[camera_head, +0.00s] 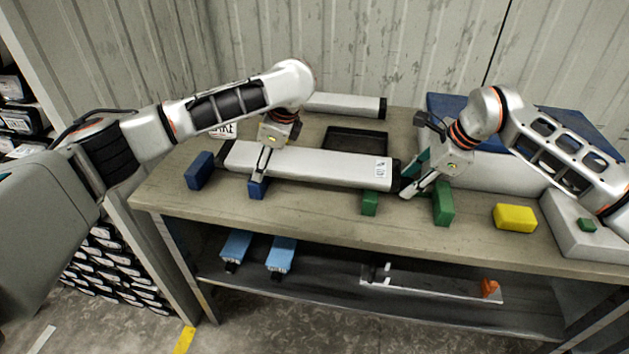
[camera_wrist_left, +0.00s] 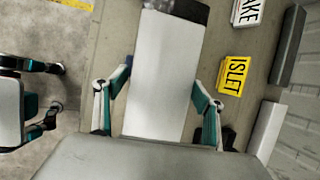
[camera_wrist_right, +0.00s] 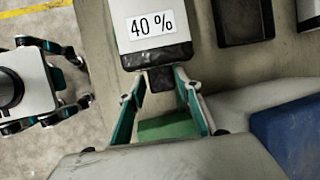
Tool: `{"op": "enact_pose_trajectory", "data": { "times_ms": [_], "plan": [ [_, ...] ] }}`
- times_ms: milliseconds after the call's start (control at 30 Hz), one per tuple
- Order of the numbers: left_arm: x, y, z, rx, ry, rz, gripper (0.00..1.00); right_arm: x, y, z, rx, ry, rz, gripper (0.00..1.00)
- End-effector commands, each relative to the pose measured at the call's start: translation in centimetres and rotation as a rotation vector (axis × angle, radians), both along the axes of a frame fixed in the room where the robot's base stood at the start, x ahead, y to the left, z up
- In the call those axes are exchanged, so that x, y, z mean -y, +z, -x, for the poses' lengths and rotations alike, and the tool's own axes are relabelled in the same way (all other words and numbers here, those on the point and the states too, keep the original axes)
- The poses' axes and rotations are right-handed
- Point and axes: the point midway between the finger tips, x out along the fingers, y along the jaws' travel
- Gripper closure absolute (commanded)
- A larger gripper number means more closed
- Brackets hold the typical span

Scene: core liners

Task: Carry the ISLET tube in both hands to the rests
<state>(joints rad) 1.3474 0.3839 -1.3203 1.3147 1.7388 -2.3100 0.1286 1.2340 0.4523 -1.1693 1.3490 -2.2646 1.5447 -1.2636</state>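A long silver tube (camera_head: 310,165) with black ends lies across the table's middle, with a white label near its right end. In the right wrist view its label (camera_wrist_right: 152,24) reads "40 %"; I cannot read a name on it. My left gripper (camera_head: 264,168) has its fingers against both sides of the tube body (camera_wrist_left: 165,75) near its left end. Blue blocks (camera_head: 200,170) (camera_head: 257,188) and green blocks (camera_head: 370,203) (camera_head: 443,203) stand nearby. I cannot tell whether the tube touches any.
Another tube (camera_head: 345,105) and a dark tray (camera_head: 355,142) lie behind. A yellow ISLET sign (camera_wrist_left: 235,75) shows on the table. A yellow block (camera_head: 514,218) and a pale box (camera_head: 585,232) are at right. The lower shelf (camera_head: 340,300) holds blue items (camera_head: 281,256).

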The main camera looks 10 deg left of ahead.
Motion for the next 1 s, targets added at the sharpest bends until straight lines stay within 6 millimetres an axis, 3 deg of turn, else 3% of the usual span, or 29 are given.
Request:
{"op": "enact_pose_trajectory", "data": {
  "times_ms": [467,1000],
  "plan": [
    [0.3,0.9,0.1,0.003,-0.001,0.001,0.21,0.0,0.2,0.0,0.001,0.001,-0.001,0.56],
    [3.9,9.6,2.1,0.005,-0.002,-0.001,0.21,0.0,0.2,0.0,0.001,0.001,-0.001,0.56]
  ]
}}
